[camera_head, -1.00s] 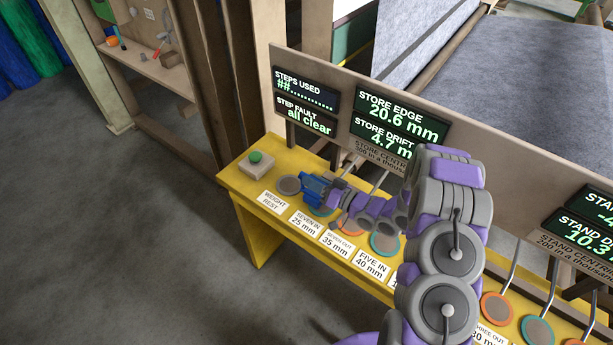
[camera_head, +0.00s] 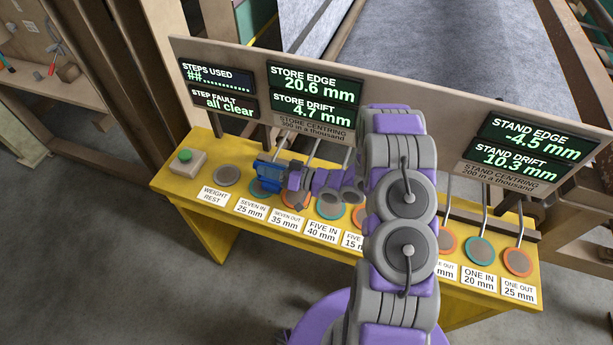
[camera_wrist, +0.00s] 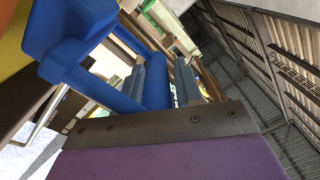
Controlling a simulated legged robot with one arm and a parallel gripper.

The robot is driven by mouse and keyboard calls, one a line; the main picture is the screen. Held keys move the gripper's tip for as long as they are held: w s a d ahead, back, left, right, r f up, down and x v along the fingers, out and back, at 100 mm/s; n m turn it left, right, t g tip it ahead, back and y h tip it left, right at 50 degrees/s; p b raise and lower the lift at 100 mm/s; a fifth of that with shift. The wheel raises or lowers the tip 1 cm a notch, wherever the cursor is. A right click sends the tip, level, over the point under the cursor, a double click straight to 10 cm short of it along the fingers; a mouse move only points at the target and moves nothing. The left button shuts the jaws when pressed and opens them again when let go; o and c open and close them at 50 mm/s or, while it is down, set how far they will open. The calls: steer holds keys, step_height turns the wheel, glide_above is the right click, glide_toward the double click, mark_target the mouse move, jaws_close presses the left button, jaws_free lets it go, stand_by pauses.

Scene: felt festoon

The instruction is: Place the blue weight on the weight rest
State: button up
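The blue weight (camera_head: 266,171) is in my gripper (camera_head: 284,175) above the yellow bench, over or close to the teal-rimmed disc behind the "SEVEN IN 25 mm" label. In the wrist view the blue weight (camera_wrist: 75,35) fills the upper left, and the gripper's grey fingers (camera_wrist: 170,82) are around its blue bar. The weight rest (camera_head: 227,175) is a plain grey disc behind the "WEIGHT REST" label, just left of the weight, and nothing lies on it. Whether the weight touches the bench is hard to tell.
A green button on a pale box (camera_head: 187,163) stands left of the weight rest. Bent metal levers and rimmed discs line the yellow bench (camera_head: 206,236) to the right. A board with displays (camera_head: 232,88) stands behind. My arm hides the bench's middle.

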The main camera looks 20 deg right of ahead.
steer(key=shift+o, duration=0.3)
steer(key=v, duration=0.4)
steer(key=p+v, duration=0.1)
steer(key=v, duration=0.8)
steer(key=shift+w+d+f, duration=0.15)
steer(key=shift+w+f, duration=0.05)
steer(key=shift+f, duration=0.05)
steer(key=shift+o, duration=0.2)
steer(key=shift+s, duration=0.1)
